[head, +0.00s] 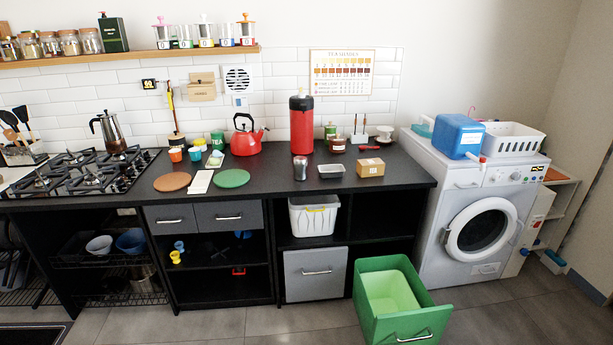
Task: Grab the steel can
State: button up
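A small steel can (300,168) stands upright near the front edge of the black countertop (270,195), right of the middle. A grey tray (332,171) is close on its right, and the green round mat (232,179) lies to its left. The tall red dispenser (301,126) stands behind it. Nothing covers the can. My gripper is not in the head view.
A brown box (370,167) stands farther right, and a red kettle (245,136) behind left. The gas hob (75,173) is at the left. A green open bin (398,300) stands on the floor in front of the cabinet. The washing machine (470,215) is at the right.

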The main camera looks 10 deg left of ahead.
aim_at(300, 163)
jog(key=k, duration=0.55)
jog(key=u, duration=0.2)
jog(key=i, duration=0.45)
jog(key=u, duration=0.6)
jog(key=i, duration=1.8)
jog(key=u, duration=0.2)
